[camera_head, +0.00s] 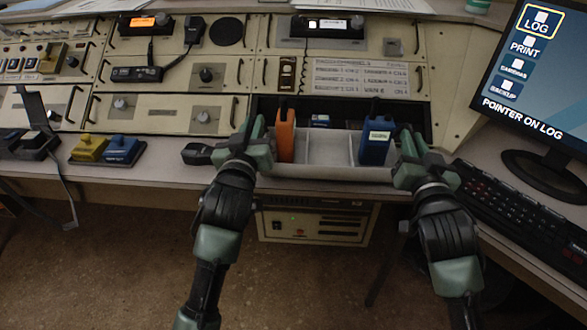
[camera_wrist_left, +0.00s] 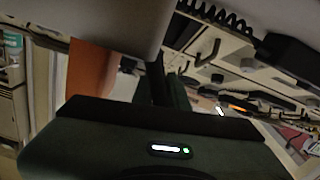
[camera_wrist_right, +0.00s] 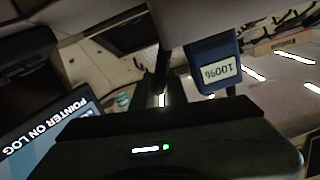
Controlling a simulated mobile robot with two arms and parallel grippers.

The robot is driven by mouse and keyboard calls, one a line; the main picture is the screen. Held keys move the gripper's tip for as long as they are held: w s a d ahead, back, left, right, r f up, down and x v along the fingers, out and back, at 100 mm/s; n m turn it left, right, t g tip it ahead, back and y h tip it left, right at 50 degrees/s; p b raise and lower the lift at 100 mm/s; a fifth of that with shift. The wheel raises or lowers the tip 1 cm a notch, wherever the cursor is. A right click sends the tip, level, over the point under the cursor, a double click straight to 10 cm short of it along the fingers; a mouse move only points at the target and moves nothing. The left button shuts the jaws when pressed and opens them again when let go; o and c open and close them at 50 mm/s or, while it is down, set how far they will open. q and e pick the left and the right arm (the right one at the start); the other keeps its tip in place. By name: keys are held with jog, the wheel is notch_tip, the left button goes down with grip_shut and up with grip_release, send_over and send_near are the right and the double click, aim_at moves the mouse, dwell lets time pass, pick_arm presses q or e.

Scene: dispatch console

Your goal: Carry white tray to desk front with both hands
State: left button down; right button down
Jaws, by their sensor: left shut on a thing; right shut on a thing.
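The white tray (camera_head: 322,172) is at the desk's front edge, in front of a dark recess in the console. It has compartments. An orange handset (camera_head: 286,137) stands in its left part, and a blue handset (camera_head: 376,143) with a pale label stands in its right part. My left gripper (camera_head: 256,138) is shut on the tray's left end. My right gripper (camera_head: 409,148) is shut on its right end. The orange handset also shows in the left wrist view (camera_wrist_left: 86,72), and the blue one, labelled 100%, in the right wrist view (camera_wrist_right: 213,66). The fingertips are mostly hidden.
A keyboard (camera_head: 520,215) and a monitor (camera_head: 535,75) stand right of the tray. Yellow (camera_head: 89,149) and blue (camera_head: 122,150) boxes lie on the desk at left. A black handset (camera_head: 197,154) lies close to my left gripper. A rack unit (camera_head: 315,222) is below the desk.

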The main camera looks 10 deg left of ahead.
pick_arm(q)
jog(key=shift+a+f+b, duration=0.25)
jog(key=shift+f+b, duration=0.3)
jog(key=shift+f, duration=0.15)
pick_arm(e)
jog(key=shift+d+f, duration=0.3)
jog(key=shift+f, duration=0.4)
pick_arm(q)
jog(key=c, duration=1.6)
grip_release()
pick_arm(e)
jog(key=c, duration=1.6)
grip_release()
pick_arm(q)
jog(key=shift+o, duration=1)
pick_arm(e)
jog(key=shift+o, duration=1)
pick_arm(q)
jog(key=shift+d, duration=0.15)
pick_arm(e)
jog(key=shift+a, duration=0.15)
jog(key=shift+a, duration=0.1)
jog(key=shift+s, duration=0.15)
pick_arm(q)
jog(key=s+d, duration=0.1)
jog(key=s, duration=1.1)
pick_arm(e)
jog(key=s+d, duration=0.1)
jog(key=s, duration=1)
jog(key=shift+s, duration=0.4)
